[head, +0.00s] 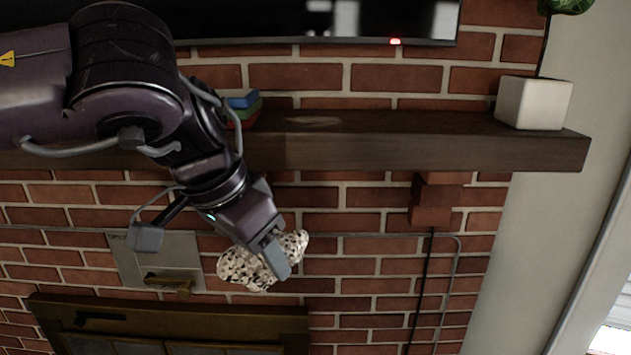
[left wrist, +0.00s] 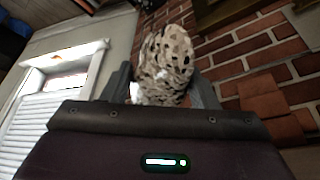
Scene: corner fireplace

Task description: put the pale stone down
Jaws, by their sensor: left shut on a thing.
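The pale stone (head: 240,268) is cream with dark pits. My left gripper (head: 277,258) is shut on it and holds it in the air in front of the brick wall, below the mantel shelf. In the left wrist view the stone (left wrist: 166,62) sits between the two fingers of my left gripper (left wrist: 165,88). One finger covers part of the stone in the head view. My right gripper is in neither view.
A dark wooden mantel (head: 400,140) crosses the wall, with a white square pot (head: 534,102) at its right end. Small coloured blocks (head: 243,103) lie on it behind my arm. Its middle stretch is bare. A screen (head: 330,22) hangs above and a brass-framed fireplace door (head: 170,322) is below.

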